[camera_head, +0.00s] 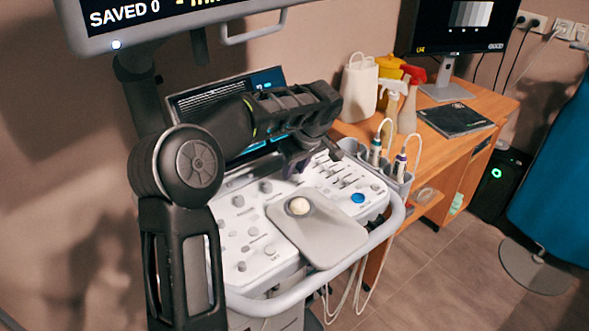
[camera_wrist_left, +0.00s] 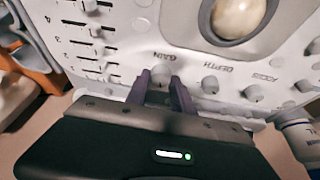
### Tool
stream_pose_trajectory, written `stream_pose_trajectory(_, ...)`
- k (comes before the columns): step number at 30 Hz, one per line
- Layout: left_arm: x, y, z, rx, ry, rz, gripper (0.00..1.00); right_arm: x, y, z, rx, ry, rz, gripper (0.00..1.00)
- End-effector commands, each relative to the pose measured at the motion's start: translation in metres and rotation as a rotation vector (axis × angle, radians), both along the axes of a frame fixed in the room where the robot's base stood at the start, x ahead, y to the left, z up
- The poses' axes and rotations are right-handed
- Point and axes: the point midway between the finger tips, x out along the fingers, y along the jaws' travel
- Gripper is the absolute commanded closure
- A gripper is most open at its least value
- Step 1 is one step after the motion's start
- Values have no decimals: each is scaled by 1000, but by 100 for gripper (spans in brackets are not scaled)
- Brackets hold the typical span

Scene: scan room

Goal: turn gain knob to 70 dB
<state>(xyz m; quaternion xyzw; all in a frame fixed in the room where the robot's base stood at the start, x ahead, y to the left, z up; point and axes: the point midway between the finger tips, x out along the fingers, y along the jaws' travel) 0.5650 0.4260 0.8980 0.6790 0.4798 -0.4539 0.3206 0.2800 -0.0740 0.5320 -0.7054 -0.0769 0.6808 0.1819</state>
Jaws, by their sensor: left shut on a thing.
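In the left wrist view, the gain knob (camera_wrist_left: 160,75) is a small pale round knob by the printed word GAIN on the white control panel. My left gripper (camera_wrist_left: 161,88) has its two dark fingers on either side of this knob, shut on it. In the head view, my left arm reaches over the ultrasound console (camera_head: 250,235), and my left gripper (camera_head: 296,165) points down at the panel's far right part, where it hides the gain knob. The knob's pointer and any dB reading cannot be made out. My right gripper is in neither view.
The depth knob (camera_wrist_left: 210,85) sits right beside the gain knob, with another knob (camera_wrist_left: 253,92) farther right. Slider controls (camera_wrist_left: 95,32) and a trackball (camera_wrist_left: 238,17) are near. Probes (camera_head: 400,165) stand in holders at the console's right edge. A wooden desk (camera_head: 480,110) stands behind.

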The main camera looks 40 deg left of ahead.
Motion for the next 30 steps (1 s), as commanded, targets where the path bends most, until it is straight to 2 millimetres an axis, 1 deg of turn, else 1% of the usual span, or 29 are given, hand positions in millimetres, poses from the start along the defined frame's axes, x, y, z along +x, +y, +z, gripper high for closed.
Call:
stream_pose_trajectory(8, -1, 1, -1, 2, -2, -148, 100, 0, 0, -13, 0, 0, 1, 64)
stream_pose_trajectory(16, -2, 2, 0, 2, -3, -380, 100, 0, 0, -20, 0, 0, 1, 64)
stream_pose_trajectory(22, -3, 3, 1, 0, -2, -569, 100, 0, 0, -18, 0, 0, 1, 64)
stream_pose_trajectory(30, -4, 4, 2, 0, -1, -801, 100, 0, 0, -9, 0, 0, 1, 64)
